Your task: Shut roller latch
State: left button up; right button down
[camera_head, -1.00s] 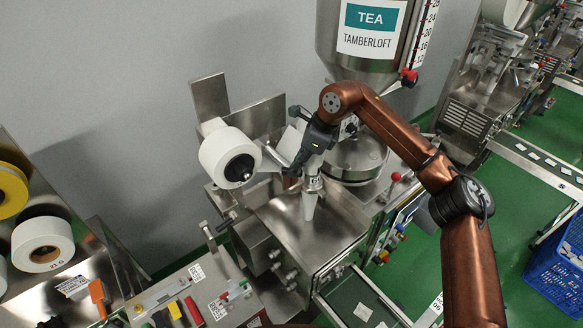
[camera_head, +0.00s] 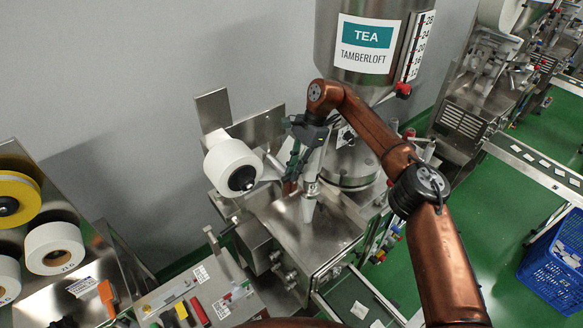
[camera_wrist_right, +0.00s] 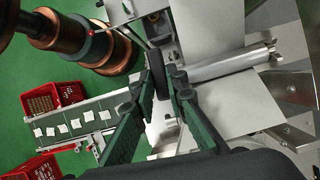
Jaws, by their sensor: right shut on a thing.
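The packing machine (camera_head: 310,225) has a metal body with a white paper roll (camera_head: 231,163) on its left side. My right gripper (camera_head: 293,176) reaches down between that roll and the round metal drum (camera_head: 352,160). In the right wrist view, the green fingers of my right gripper (camera_wrist_right: 161,90) close around a small black part (camera_wrist_right: 159,70), which looks like the latch's handle. A metal roller (camera_wrist_right: 225,64) lies beside the fingertips, with white paper running past it. The fingers hide much of the latch, so its position is hard to tell. My left gripper is out of view.
A tea hopper (camera_head: 368,45) stands behind the drum. A conveyor (camera_head: 358,292) runs at front right. A blue crate (camera_head: 556,253) is at far right.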

jog(key=shift+a+f+n, duration=0.1)
jog(key=shift+n, duration=0.3)
jog(key=c, duration=1.9)
grip_release()
jog(key=shift+c, duration=0.2)
jog(key=v, duration=0.7)
jog(key=shift+r, duration=0.3)
jog(key=shift+w, duration=0.15)
jog(key=shift+a, duration=0.1)
